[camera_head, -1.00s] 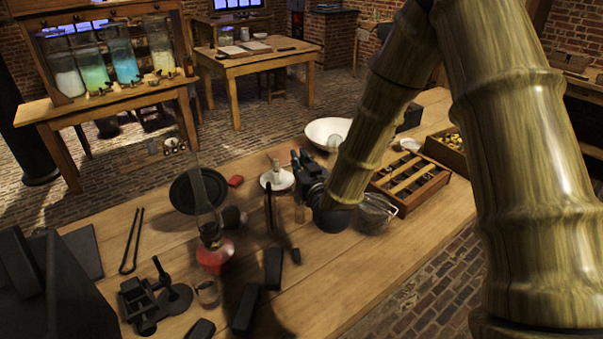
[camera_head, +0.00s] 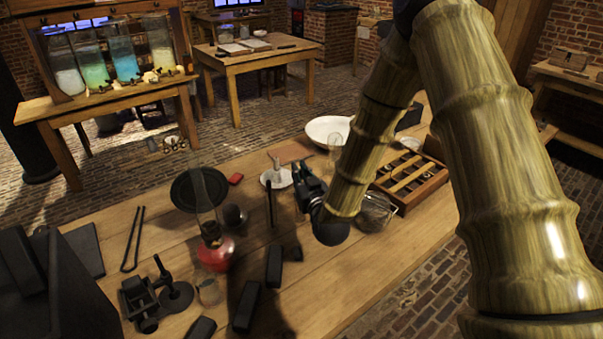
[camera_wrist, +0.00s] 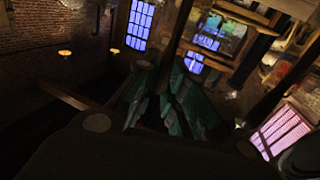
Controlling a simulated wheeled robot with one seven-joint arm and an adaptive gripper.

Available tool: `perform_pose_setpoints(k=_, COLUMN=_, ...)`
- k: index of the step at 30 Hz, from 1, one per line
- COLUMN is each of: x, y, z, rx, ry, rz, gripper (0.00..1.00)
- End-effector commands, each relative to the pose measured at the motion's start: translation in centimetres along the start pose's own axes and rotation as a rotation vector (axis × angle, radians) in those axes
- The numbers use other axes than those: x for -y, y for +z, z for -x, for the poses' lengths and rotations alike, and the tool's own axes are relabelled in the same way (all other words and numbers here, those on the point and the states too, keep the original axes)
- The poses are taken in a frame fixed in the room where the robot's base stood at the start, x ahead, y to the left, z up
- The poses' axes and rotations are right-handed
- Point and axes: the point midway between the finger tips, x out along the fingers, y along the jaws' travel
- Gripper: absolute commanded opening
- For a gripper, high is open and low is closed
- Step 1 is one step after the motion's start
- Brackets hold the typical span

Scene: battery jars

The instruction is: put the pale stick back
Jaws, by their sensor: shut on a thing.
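My gripper (camera_head: 306,166) is over the middle of the wooden table, to the right of a white dish (camera_head: 276,182). A small pale upright piece (camera_head: 277,164) shows at the dish; I cannot tell if it is the pale stick. In the wrist view the dark green fingers of my gripper (camera_wrist: 168,92) are close together. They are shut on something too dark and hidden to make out. No pale stick shows clearly between them.
A red-based lamp with a glass chimney (camera_head: 214,250), a dark round disc (camera_head: 199,189) and several black blocks stand left of my gripper. A wire basket (camera_head: 376,213) and a compartmented wooden tray (camera_head: 411,180) are to the right. A white bowl (camera_head: 326,128) lies behind.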

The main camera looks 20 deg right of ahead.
Motion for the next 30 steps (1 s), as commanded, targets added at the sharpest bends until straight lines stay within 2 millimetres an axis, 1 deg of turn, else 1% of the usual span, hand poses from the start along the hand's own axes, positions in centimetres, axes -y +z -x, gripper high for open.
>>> perform_pose_setpoints(k=1, x=0.0, y=0.1, z=0.0, rx=0.0, ry=0.0, rz=0.0, gripper=0.15)
perform_pose_setpoints(k=4, x=0.0, y=0.1, z=0.0, rx=0.0, ry=0.0, rz=0.0, gripper=0.33)
perform_pose_setpoints(k=13, x=0.0, y=0.0, z=0.0, rx=0.0, ry=0.0, rz=0.0, gripper=0.33)
perform_pose_setpoints(k=17, x=0.0, y=-0.4, z=0.1, rx=0.0, ry=0.0, rz=0.0, gripper=0.33)
perform_pose_setpoints(k=18, x=0.0, y=-0.1, z=0.6, rx=0.002, ry=0.0, rz=0.0, gripper=0.33)
perform_pose_setpoints(k=23, x=0.0, y=0.0, z=3.0, rx=0.002, ry=0.0, rz=0.0, gripper=0.33)
perform_pose_setpoints(k=30, x=0.0, y=0.0, z=7.5, rx=0.001, ry=-0.001, rz=0.0, gripper=0.33)
